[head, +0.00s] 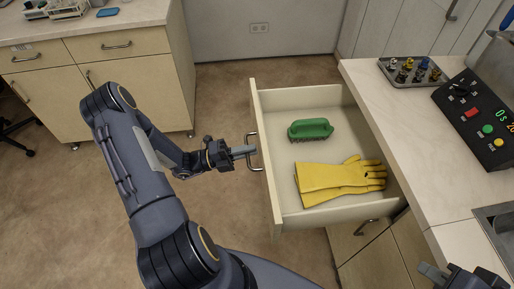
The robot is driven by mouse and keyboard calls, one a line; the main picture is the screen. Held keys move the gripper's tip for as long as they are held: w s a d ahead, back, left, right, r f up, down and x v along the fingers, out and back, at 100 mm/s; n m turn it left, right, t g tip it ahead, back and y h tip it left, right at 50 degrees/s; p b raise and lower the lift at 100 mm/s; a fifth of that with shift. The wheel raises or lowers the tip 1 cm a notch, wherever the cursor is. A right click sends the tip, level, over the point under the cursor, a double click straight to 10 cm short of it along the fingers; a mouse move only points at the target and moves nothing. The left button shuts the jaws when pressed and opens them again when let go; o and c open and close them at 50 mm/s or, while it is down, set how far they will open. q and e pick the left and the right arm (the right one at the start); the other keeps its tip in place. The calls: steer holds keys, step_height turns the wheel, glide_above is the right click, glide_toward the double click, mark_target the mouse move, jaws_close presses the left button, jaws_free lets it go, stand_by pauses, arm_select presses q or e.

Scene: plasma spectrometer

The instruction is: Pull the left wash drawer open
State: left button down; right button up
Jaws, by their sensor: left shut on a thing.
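The wash drawer (276,195) is a cream drawer that stands pulled out from the cabinet under the right counter. A metal bar handle (253,163) is on its front face, which looks left. My left gripper (248,151) is shut on this handle, its fingers reaching it from the left. Inside the drawer lie a green scrub brush (311,129) and a pair of yellow gloves (335,182).
The right counter (405,115) bears a tray of small knobbed parts (411,72), a black control box (478,118) and a sink edge (492,215). Another cabinet door with a handle (366,228) is below the drawer. A second bench (100,60) stands at back left. The brown floor between is clear.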

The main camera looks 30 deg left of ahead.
arm_select(q)
steer(key=shift+s+a, duration=0.1)
steer(key=shift+a, duration=0.05)
steer(key=c, duration=1.6)
jaws_free()
steer(key=shift+c, duration=0.2)
steer(key=v, duration=0.7)
steer(key=shift+s+a+b, duration=0.25)
steer(key=shift+a+b, duration=0.05)
steer(key=shift+b, duration=0.1)
